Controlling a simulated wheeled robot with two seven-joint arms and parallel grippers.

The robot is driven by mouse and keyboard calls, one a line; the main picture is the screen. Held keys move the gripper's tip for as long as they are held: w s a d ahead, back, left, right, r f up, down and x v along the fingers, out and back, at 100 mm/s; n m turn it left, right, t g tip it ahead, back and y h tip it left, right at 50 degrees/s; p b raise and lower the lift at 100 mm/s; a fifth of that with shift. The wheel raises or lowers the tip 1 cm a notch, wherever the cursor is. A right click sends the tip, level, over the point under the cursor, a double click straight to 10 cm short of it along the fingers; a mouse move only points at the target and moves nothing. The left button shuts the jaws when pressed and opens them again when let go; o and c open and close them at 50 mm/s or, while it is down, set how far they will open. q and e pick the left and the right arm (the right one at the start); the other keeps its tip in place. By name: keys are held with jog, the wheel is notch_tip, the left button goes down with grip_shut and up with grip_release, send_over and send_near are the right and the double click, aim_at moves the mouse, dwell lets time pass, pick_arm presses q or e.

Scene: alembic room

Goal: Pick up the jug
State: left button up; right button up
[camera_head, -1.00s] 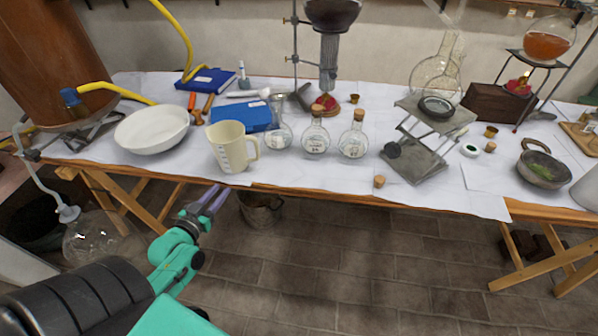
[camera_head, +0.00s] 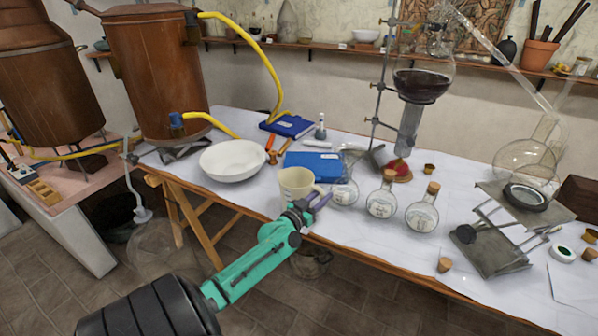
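The jug (camera_head: 294,182) is a cream measuring jug standing upright near the front edge of the table. Its lower part is hidden behind my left gripper. My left gripper (camera_head: 317,197) is in front of the jug, at its lower right, near where its handle is. The fingers look purple-grey and small here; I cannot tell whether they touch the jug or how far apart they are. My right gripper is not in view.
A white bowl (camera_head: 233,160) stands left of the jug, and a blue book (camera_head: 313,163) lies behind it. Corked glass flasks (camera_head: 382,203) stand close on the right. A metal lifting stand (camera_head: 492,245) is farther right. A bucket (camera_head: 310,262) is on the floor below.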

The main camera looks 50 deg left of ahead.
pick_arm(q)
jog(key=shift+d, duration=0.1)
grip_shut()
jog(key=shift+r, duration=0.1)
dwell(1.2)
